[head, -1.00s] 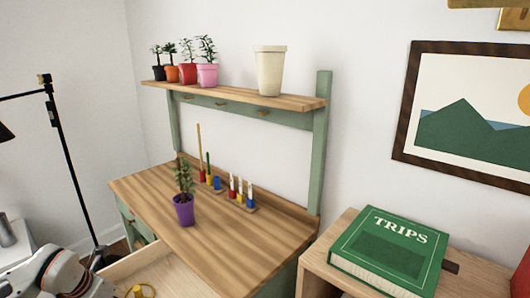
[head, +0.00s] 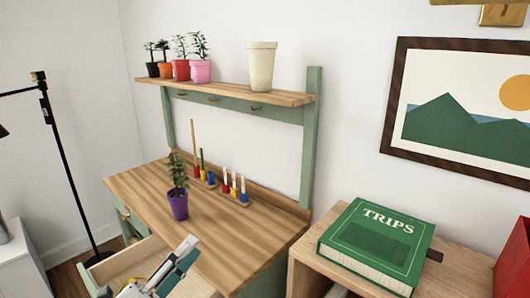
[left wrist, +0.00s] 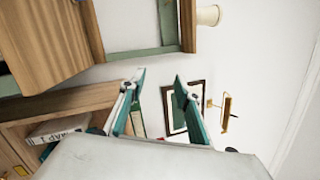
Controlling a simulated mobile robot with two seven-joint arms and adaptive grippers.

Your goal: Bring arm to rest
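My left gripper (head: 184,258) shows at the bottom of the head view, over the pulled-out drawer (head: 122,263) and near the front edge of the wooden desk (head: 235,235). In the left wrist view the left gripper's (left wrist: 160,76) two teal-padded fingers stand apart with nothing between them. A framed picture shows behind them. My right gripper is not in view.
A purple-potted plant (head: 178,206) and coloured tools in holders stand on the desk. A shelf (head: 225,90) above holds several pots. A small cabinet with a green book (head: 378,243) stands at right, a black lamp (head: 65,165) at left.

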